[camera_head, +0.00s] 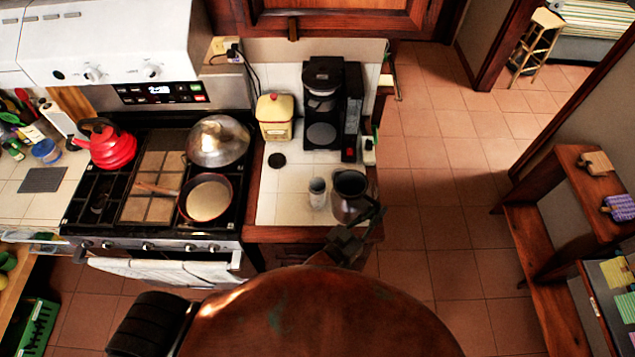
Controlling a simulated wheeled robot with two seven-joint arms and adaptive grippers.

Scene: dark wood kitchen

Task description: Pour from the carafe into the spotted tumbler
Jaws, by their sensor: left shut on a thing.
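The carafe (348,204) is a dark grey, wide-mouthed jug at the front right of the white-tiled counter (285,208). It looks roughly upright. I cannot tell whether its base touches the counter. The spotted tumbler (317,193) is a small pale grey cup standing on the tiles just left of the carafe, with a narrow gap between them. My left gripper (368,218) is at the carafe's front right side, shut on its handle; the fingers are dark and partly merge with it. What is inside the carafe cannot be seen. My right gripper is not in view.
A black coffee maker (322,105) and a cream canister (274,118) stand behind on the counter. A small dark disc (277,160) lies on the tiles. The stove (150,215) with a pan (209,199) is to the left. Open tiled floor (440,210) lies to the right.

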